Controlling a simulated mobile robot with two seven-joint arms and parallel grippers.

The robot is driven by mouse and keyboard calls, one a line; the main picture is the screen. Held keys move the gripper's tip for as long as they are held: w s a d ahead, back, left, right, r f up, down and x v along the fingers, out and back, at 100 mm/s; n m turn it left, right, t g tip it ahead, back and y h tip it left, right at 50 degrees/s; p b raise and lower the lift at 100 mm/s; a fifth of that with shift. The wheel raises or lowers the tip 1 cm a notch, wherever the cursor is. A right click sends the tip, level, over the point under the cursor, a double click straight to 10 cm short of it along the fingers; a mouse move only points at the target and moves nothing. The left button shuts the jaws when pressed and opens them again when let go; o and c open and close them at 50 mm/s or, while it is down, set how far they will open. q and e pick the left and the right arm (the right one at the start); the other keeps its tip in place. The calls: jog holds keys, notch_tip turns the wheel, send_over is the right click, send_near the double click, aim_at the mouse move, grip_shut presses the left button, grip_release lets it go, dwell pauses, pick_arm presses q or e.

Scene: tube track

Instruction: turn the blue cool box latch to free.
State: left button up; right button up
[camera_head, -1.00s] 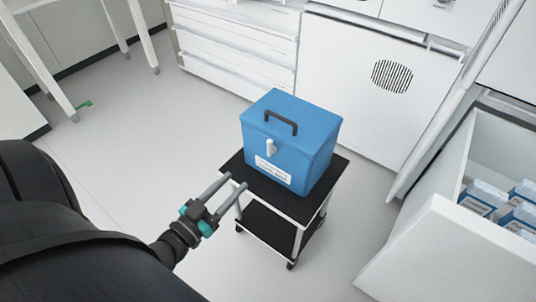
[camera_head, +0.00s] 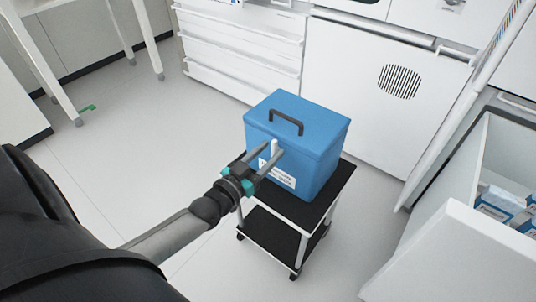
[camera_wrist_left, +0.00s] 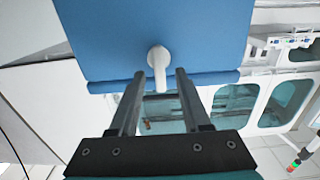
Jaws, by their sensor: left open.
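The blue cool box (camera_head: 312,126) stands on a small black-topped trolley, with its lid closed and a dark handle on top. Its white latch (camera_head: 274,147) is on the front face and shows upright in the head view. My left gripper (camera_head: 275,148) is open at the front of the box, its two fingers pointing at the latch. In the left wrist view the latch (camera_wrist_left: 158,62) lies between the open fingertips (camera_wrist_left: 158,78), with a gap on both sides; contact is not visible. The gripper partly hides the white label. My right gripper is not in view.
The trolley (camera_head: 340,182) has a lower shelf and wheels. White drawers (camera_head: 240,45) and a cabinet with a round vent (camera_head: 399,82) stand behind. An open white container with blue-white packs (camera_head: 497,204) is at the right.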

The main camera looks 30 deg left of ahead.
pick_arm(q)
grip_shut()
dwell(0.4)
